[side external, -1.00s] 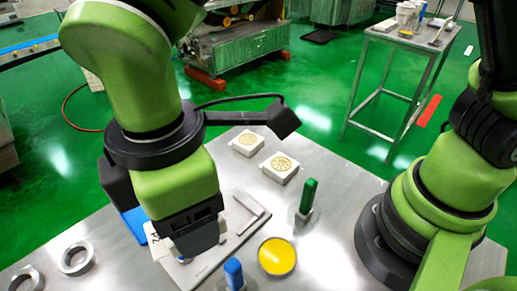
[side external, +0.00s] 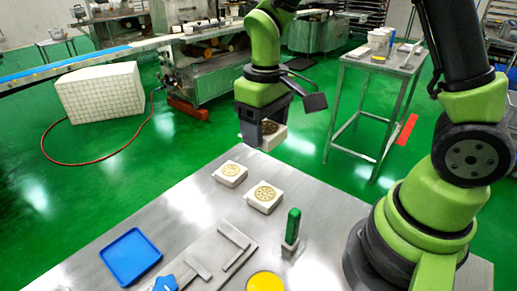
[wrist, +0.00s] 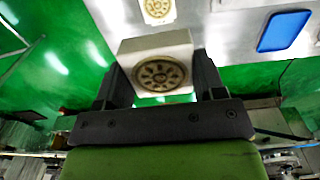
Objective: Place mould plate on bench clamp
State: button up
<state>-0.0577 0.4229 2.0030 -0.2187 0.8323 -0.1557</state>
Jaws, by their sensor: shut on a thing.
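A white mould plate with a round golden pattern shows between the jaws of my gripper in the side view (side external: 272,138) and in the wrist view (wrist: 150,48). My gripper (side external: 262,140) is shut on it, in the air at the bench's far edge. The gripper's fingers also show in the wrist view (wrist: 163,85), one on each side of the plate. The bench clamp (side external: 214,251), a grey metal base with raised bars, lies on the bench nearer the camera. Its blue star knob (side external: 165,284) is partly cut off. No plate shows in the clamp.
Two similar white plates, a left one (side external: 231,173) and a right one (side external: 264,197), rest on the bench between gripper and clamp. A blue tray (side external: 131,256), a green-handled tool (side external: 292,228) standing upright and a yellow-filled round dish (side external: 265,282) lie around the clamp.

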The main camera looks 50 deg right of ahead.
jog(key=a+f, duration=0.4)
jog(key=a, duration=0.4)
jog(key=a+f, duration=0.4)
jog(key=a, duration=0.4)
jog(key=shift+s+d+f, duration=0.1)
jog(key=shift+s+f, duration=0.15)
jog(key=shift+f, duration=1.4)
jog(key=shift+s+f, duration=0.2)
jog(key=shift+f, duration=1.45)
